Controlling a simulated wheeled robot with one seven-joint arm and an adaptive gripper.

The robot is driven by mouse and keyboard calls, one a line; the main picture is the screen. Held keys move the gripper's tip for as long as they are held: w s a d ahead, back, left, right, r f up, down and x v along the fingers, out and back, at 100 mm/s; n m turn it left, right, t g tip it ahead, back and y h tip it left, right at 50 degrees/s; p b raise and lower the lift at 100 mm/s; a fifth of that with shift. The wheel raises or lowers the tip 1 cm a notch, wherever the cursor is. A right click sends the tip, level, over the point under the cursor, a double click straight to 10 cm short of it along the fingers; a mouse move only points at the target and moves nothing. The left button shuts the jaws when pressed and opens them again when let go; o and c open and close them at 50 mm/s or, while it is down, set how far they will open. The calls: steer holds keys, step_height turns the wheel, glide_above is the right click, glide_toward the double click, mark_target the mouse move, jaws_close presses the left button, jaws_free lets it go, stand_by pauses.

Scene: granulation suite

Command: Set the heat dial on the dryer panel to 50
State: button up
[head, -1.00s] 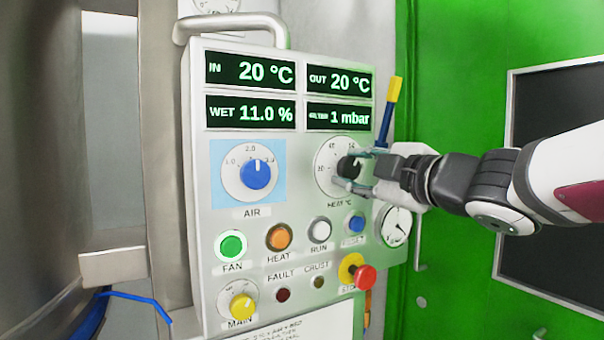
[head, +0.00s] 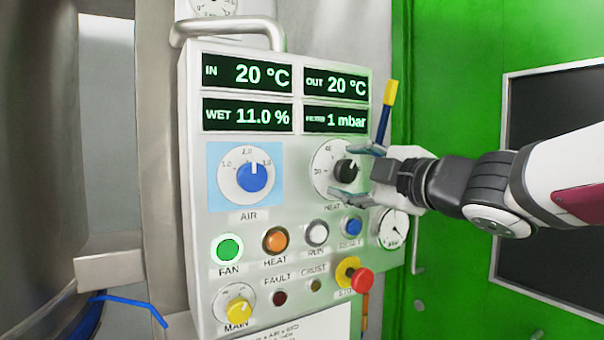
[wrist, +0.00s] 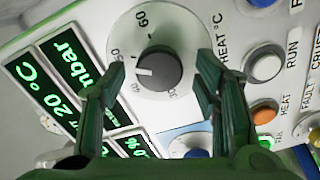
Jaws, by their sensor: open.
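The heat dial (head: 346,171) is a black knob with a white pointer on a white round scale, right of the blue air dial. In the wrist view the knob (wrist: 159,69) shows clearly, its pointer towards the panel's top. The 60 mark is readable at one side; the mark nearest the pointer is partly hidden by a finger, so I cannot tell the exact setting. My gripper (head: 366,174) is open in front of the dial. In the wrist view its fingers (wrist: 160,80) stand wide on either side of the knob, apart from it.
The dryer panel (head: 200,225) has displays above and a blue air dial (head: 256,176) at left. Several buttons and a red stop knob (head: 358,281) lie below. A small gauge (head: 392,228) and a blue-yellow stick (head: 387,105) are close to my gripper.

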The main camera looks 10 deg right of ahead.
steer(key=v, duration=1.2)
steer(key=s+d+f+m+g+h+p, duration=0.6)
steer(key=m+h, duration=0.3)
steer(key=m, duration=0.4)
steer(key=s+a+f+m+g+y+p, duration=0.1)
steer(key=s+a+f+m+g+p, duration=0.1)
steer(key=s, duration=0.5)
steer(key=s+a+f+m+g+y+p, duration=0.2)
steer(key=s+a+f+g, duration=0.3)
steer(key=s+a+f, duration=0.1)
steer(key=shift+s+a+f+p, duration=0.2)
steer(key=shift+s+a+p, duration=0.25)
steer(key=shift+a, duration=0.3)
